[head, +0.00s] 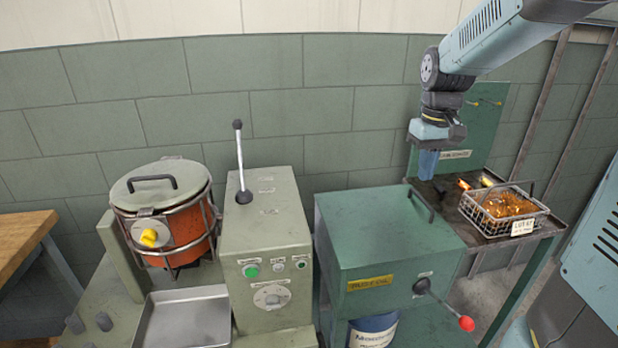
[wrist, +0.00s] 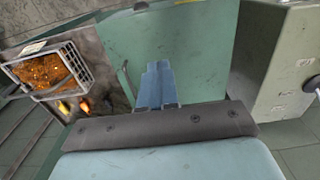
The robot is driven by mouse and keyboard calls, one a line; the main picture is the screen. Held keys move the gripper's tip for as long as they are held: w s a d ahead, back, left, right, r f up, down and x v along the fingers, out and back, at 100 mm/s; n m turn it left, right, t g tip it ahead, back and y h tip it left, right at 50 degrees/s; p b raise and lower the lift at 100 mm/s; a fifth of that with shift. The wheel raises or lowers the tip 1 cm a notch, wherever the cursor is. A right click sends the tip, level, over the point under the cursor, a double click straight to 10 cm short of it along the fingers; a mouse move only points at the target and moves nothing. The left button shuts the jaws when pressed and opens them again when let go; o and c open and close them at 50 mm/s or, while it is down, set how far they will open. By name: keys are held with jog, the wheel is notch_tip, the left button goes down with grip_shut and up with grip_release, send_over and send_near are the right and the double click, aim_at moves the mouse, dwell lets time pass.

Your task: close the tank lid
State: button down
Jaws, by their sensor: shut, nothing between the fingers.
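The tank is a teal box labelled as oil (head: 370,283), right of centre in the head view. Its flat teal top (head: 375,228), which looks like the lid, lies about level; I cannot tell if any gap is left under it. A dark bar handle (head: 421,206) stands at its right edge. In the wrist view the teal top (wrist: 195,50) and the handle (wrist: 127,84) also show. My gripper (head: 428,174) is shut and empty, pointing down above the far right part of the tank, near the handle. Its blue fingers show in the wrist view (wrist: 157,68), apart from the handle in the picture.
A wire basket of amber pieces (head: 485,222) stands on the bench right of the tank. A lever with a red knob (head: 466,323) sticks out in front. A grey-green machine with a tall lever (head: 238,150) and an orange pot (head: 185,235) stand left.

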jog(key=shift+d+f, duration=0.1)
jog(key=shift+d, duration=0.1)
jog(key=w+d+f, duration=0.1)
jog(key=d+f, duration=0.3)
jog(key=shift+f, duration=0.3)
dwell(0.5)
jog(key=d+f, duration=0.3)
jog(key=f, duration=0.2)
jog(key=shift+w+f, duration=0.15)
jog(key=shift+w, duration=0.25)
jog(key=shift+d, duration=0.15)
dwell(0.4)
send_over(441, 241)
jog(key=shift+f, duration=2.95)
